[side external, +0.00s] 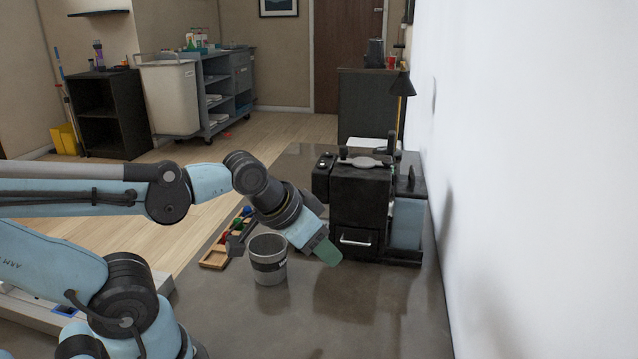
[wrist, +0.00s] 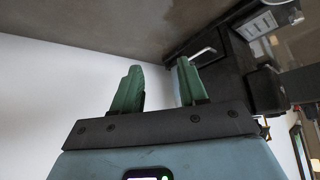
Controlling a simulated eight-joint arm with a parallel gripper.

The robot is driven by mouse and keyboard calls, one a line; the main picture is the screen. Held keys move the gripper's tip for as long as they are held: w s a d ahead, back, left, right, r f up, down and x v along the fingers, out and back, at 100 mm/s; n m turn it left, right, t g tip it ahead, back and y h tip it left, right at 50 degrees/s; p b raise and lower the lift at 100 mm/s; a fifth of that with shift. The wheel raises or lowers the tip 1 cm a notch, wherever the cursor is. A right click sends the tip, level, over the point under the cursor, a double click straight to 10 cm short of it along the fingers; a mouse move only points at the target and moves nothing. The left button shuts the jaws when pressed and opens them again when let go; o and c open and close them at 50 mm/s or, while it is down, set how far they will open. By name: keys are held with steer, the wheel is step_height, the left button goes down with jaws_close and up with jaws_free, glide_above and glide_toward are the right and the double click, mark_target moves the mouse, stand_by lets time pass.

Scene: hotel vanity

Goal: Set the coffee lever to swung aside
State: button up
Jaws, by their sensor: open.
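The black coffee machine (side external: 360,203) stands on the dark counter, near the white wall. It also shows tilted at the right of the wrist view (wrist: 236,68). A grey lever-like piece (side external: 367,161) lies across its top; I cannot tell for sure that this is the coffee lever. A silver bar handle (side external: 355,239) is low on its front and shows in the wrist view (wrist: 203,53). My gripper (side external: 328,251) has green fingers, points down toward the machine's lower front, and is just left of it. In the wrist view my gripper (wrist: 158,80) is open with nothing between the fingers.
A grey cup with a dark band (side external: 268,260) stands just left of my gripper. A black lamp (side external: 402,85) stands behind the machine. The front right counter (side external: 370,320) is clear.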

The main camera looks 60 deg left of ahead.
steer(key=shift+o, duration=0.5)
step_height(320, 180, up, 21)
steer(key=g, duration=0.3)
glide_above(344, 146)
steer(key=s, duration=0.5)
steer(key=x, duration=1.2)
steer(key=shift+f, duration=0.1)
jaws_close()
